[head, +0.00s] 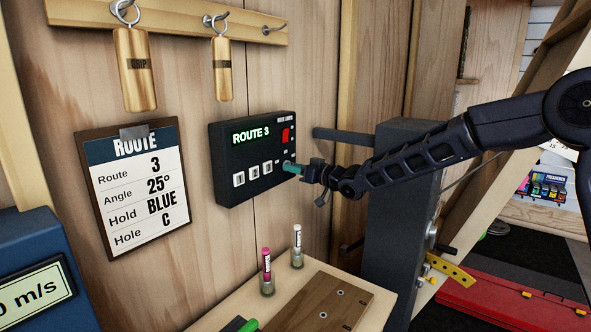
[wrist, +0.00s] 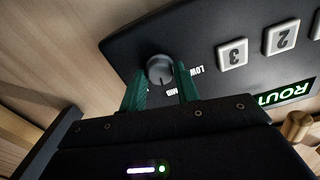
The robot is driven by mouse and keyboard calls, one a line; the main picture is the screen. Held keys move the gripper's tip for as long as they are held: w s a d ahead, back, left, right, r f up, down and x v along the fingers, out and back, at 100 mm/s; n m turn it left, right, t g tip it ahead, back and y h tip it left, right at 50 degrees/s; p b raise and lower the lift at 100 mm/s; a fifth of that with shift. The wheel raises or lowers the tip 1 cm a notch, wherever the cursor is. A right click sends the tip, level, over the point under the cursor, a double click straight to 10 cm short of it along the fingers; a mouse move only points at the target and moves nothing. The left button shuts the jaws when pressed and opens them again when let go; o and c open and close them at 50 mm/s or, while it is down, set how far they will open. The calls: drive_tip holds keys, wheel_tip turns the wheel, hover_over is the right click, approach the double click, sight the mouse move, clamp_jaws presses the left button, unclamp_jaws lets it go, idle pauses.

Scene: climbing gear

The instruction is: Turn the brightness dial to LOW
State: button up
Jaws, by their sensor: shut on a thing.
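The dark control box (head: 240,185) on the wooden wall shows a green lit "ROUTE 3" display, a red switch and numbered buttons. My gripper (head: 291,168) reaches in from the right to the box's lower right corner, where its green fingertips hide the dial. In the wrist view, the round grey brightness dial (wrist: 160,70) sits between the two green fingers of my gripper (wrist: 161,84), which are shut on it. The LOW label (wrist: 197,71) shows beside the right finger, and another label is partly hidden below. I cannot tell clearly where the dial's mark points.
A route card (head: 137,186) hangs left of the box, and two wooden brushes (head: 133,68) hang above. Below, a pink-capped tube (head: 266,264) and a white-capped tube (head: 297,246) stand on a ledge. A dark grey post (head: 395,215) stands right of the box.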

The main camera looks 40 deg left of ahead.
drive_tip(key=n, duration=1.4)
idle(0.7)
drive_tip(key=o, duration=1)
drive_tip(key=d, duration=1)
drive_tip(key=shift+d, duration=0.4)
